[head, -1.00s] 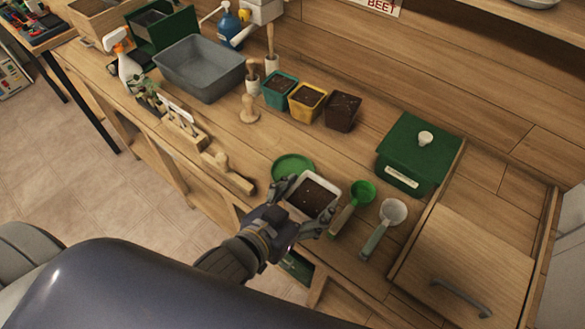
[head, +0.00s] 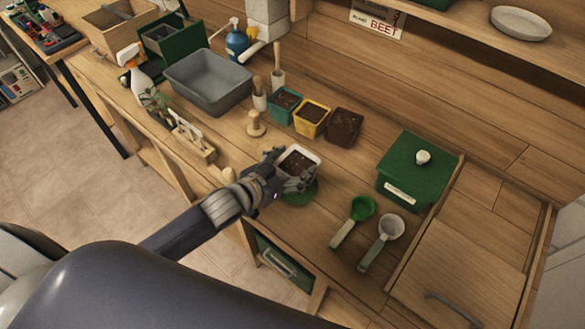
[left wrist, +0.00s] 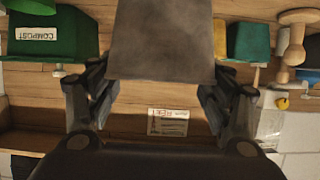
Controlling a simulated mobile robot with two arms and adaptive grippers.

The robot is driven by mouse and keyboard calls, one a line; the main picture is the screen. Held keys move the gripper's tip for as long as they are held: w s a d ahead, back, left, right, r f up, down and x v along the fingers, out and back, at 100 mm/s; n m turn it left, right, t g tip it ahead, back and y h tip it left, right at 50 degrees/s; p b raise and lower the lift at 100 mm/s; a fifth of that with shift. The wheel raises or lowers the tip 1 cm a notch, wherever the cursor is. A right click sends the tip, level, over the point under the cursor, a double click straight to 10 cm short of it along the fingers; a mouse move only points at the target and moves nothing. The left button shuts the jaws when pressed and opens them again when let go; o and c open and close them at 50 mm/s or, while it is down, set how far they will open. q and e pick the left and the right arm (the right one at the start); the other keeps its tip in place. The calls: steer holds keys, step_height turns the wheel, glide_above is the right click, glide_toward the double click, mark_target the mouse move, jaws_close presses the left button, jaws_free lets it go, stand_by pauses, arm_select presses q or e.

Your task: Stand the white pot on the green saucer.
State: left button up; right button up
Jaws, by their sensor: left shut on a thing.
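The white pot (head: 299,161), square and filled with dark soil, is upright in my left gripper (head: 289,176). The fingers are shut on its sides. In the left wrist view the pot (left wrist: 161,42) looks grey and sits between the two fingers (left wrist: 158,92). The green saucer (head: 302,196) shows under and in front of the pot, partly hidden by the pot and gripper. I cannot tell whether the pot touches the saucer or hangs just above it. My right gripper is in neither view.
A green scoop (head: 354,218) and a white scoop (head: 382,241) lie right of the saucer. A lidded green box (head: 412,170) stands behind them. Teal (head: 284,106), yellow (head: 312,119) and brown (head: 344,127) pots stand farther back. A wooden dibber (head: 256,125) stands left of these.

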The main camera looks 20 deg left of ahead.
mark_target(293, 174)
arm_select(q)
step_height(293, 174, down, 2)
steer(key=shift+s+f, duration=0.1)
steer(key=shift+f, duration=0.05)
steer(key=shift+f, duration=0.6)
steer(key=o, duration=1.7)
